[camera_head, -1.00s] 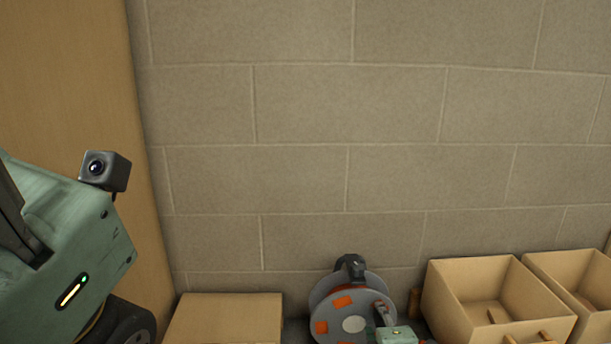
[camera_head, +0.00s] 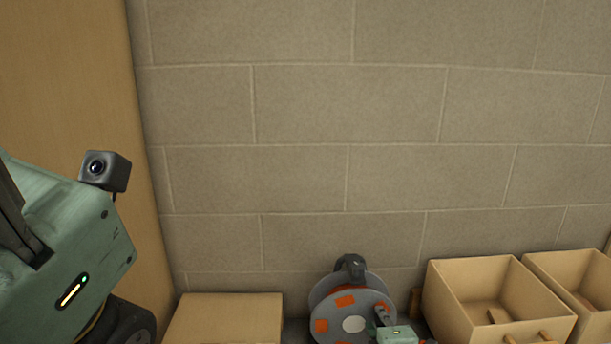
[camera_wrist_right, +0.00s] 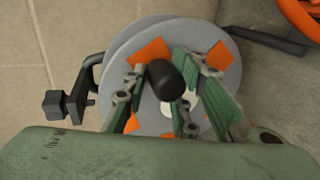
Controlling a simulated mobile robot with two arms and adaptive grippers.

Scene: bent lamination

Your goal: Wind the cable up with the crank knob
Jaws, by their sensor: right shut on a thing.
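The cable reel (camera_head: 348,301) stands on the floor against the wall, with grey discs, orange patches and a black handle on top. It fills the middle of the right wrist view (camera_wrist_right: 213,45). The black crank knob (camera_wrist_right: 165,80) projects from the reel's face toward the wrist camera. My right gripper (camera_wrist_right: 168,70) is shut on the crank knob, its green fingers on both sides. In the head view the right gripper (camera_head: 383,316) is small at the reel's lower right. My left forearm shows at the left; its fingers are out of view. No loose cable can be made out.
A closed cardboard box (camera_head: 225,318) is left of the reel. Open boxes (camera_head: 485,275) stand close on its right. A block wall (camera_head: 300,180) is right behind. An orange curved part (camera_wrist_right: 300,18) shows at the wrist view's upper right.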

